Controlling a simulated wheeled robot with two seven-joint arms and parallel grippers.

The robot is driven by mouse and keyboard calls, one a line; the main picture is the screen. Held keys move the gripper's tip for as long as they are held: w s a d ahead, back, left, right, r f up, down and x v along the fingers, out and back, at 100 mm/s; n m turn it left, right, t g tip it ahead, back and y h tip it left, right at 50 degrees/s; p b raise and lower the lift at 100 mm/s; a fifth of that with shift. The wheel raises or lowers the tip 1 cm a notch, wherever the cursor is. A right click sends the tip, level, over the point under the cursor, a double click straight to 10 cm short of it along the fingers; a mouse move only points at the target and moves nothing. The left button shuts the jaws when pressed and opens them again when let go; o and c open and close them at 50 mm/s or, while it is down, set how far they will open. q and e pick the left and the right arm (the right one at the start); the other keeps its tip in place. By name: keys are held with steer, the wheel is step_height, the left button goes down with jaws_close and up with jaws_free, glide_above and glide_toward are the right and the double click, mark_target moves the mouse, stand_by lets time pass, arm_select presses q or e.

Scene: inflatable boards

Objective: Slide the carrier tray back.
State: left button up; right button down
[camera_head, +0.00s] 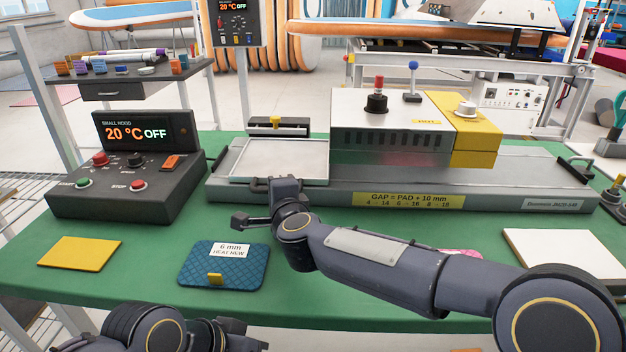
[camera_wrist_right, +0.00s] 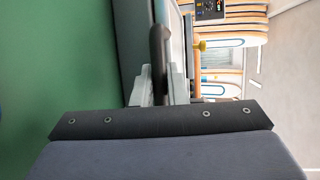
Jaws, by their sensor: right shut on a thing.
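The carrier tray (camera_head: 290,155) is a flat pale metal plate at the left end of the long grey rail bed, left of the white and yellow hood (camera_head: 385,115). Its dark handle (camera_head: 260,185) is at the tray's front edge. My right gripper (camera_head: 283,186) is at that handle, shut on it. In the right wrist view the dark handle (camera_wrist_right: 157,45) passes between the grey fingers (camera_wrist_right: 153,86). My left arm shows at the bottom left edge; its gripper (camera_head: 240,338) is partly cut off and its fingers are not clear.
A control box (camera_head: 125,190) reading 20 °C OFF stands left of the bed. A blue pad (camera_head: 222,272) labelled 6 mm, a yellow pad (camera_head: 78,253) and a white slab (camera_head: 565,255) lie on the green tabletop. My right forearm spans the front of the table.

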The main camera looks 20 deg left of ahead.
mark_target(253, 192)
steer(key=a, duration=0.1)
steer(key=s+a+p, duration=0.1)
steer(key=a, duration=0.2)
steer(key=shift+s, duration=0.3)
steer(key=shift+s, duration=0.1)
steer(key=c, duration=1.5)
jaws_free()
steer(key=shift+a+f, duration=0.1)
steer(key=shift+a, duration=0.15)
steer(key=shift+o, duration=0.2)
steer(key=shift+d, duration=0.1)
steer(key=shift+d, duration=0.15)
steer(key=v, duration=0.7)
steer(key=shift+s+d, duration=0.15)
steer(key=shift+s, duration=0.05)
